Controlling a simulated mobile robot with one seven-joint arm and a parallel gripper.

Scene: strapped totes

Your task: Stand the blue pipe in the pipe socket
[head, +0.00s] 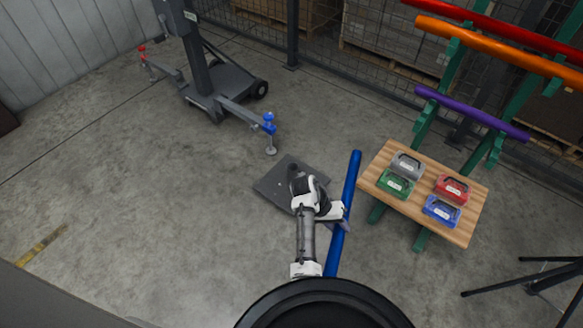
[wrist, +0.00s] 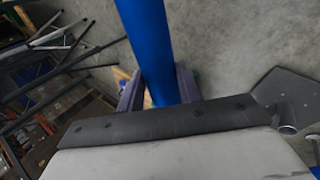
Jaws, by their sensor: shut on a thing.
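The blue pipe (head: 353,175) is long and straight, and in the head view it runs from near the wooden table down toward my base. My gripper (head: 342,214) is shut around it partway along its length. In the wrist view the pipe (wrist: 148,45) passes between my fingers (wrist: 158,92) and leaves at the top edge. A dark square plate (head: 268,186) lies on the floor left of the pipe, partly covered by my arm. In the wrist view a short metal tube, seemingly the pipe socket (wrist: 287,127), stands at the plate (wrist: 290,92), apart from the pipe.
A wooden table (head: 385,155) with green, grey, red and blue cases stands to the right. Behind it a green rack holds red, orange and purple pipes (head: 470,113). A grey wheeled stand (head: 205,95) is at the back left. Floor at left is clear.

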